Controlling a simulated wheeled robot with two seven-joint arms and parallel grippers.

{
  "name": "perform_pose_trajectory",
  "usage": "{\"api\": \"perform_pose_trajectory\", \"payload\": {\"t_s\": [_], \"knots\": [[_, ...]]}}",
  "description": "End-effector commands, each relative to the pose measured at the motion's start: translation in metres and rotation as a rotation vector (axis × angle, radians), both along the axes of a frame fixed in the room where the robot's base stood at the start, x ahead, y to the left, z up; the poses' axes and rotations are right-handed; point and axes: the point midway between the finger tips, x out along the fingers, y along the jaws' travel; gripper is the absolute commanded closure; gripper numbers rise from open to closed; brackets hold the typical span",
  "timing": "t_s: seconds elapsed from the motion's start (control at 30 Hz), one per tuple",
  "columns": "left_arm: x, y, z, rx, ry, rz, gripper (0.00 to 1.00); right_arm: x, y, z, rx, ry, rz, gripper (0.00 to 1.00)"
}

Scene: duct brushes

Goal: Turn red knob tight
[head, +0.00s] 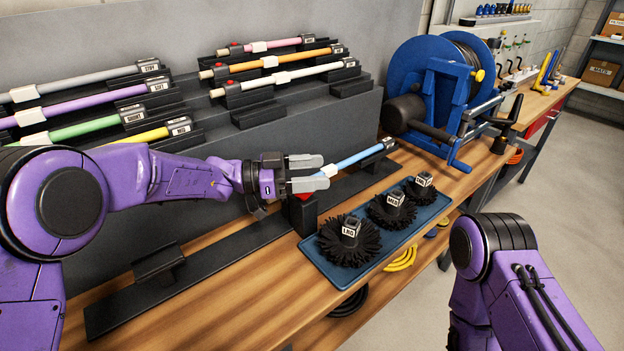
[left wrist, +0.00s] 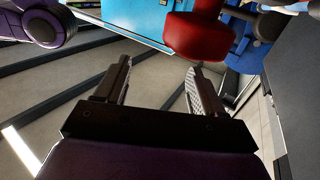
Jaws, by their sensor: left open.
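The red knob (head: 304,197) shows only as a small red patch on the black holder of the bench rail, directly under my left gripper. My left gripper (head: 312,172) is open, its two fingers apart and pointing right, with nothing seen between them. The fingers hide most of the knob. A blue rod (head: 355,158) lies in line with the holder, its pale end beside the fingertips. In the left wrist view, a red block (left wrist: 200,38), seemingly the knob, is just past the right fingertip and not between the fingers. My right gripper is out of view.
A blue tray (head: 317,262) with several black brush heads sits right of the holder. A blue hose reel (head: 430,85) stands behind it. Racks of coloured rods (head: 95,104) line the back. The rail's front left part (head: 115,310) is clear.

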Motion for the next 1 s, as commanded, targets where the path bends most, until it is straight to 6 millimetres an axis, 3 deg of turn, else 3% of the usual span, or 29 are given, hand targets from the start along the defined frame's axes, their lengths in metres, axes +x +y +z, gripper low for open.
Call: {"api": "perform_pose_trajectory", "payload": {"t_s": [0.17,0.3,0.5,0.7,1.0], "knots": [[-0.035,0.001,0.042,0.0,-0.005,0.0,0.31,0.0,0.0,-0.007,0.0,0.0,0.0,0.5],[-0.073,0.003,0.057,0.0,-0.003,0.0,0.31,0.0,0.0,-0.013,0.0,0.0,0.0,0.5],[-0.112,0.004,0.075,0.001,-0.002,0.001,0.31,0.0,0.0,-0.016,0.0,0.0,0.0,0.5],[-0.124,0.005,0.08,0.001,0.0,0.0,0.31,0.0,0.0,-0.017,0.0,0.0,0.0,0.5],[-0.124,0.004,0.08,0.001,0.0,0.0,0.32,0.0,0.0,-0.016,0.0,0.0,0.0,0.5]]}}
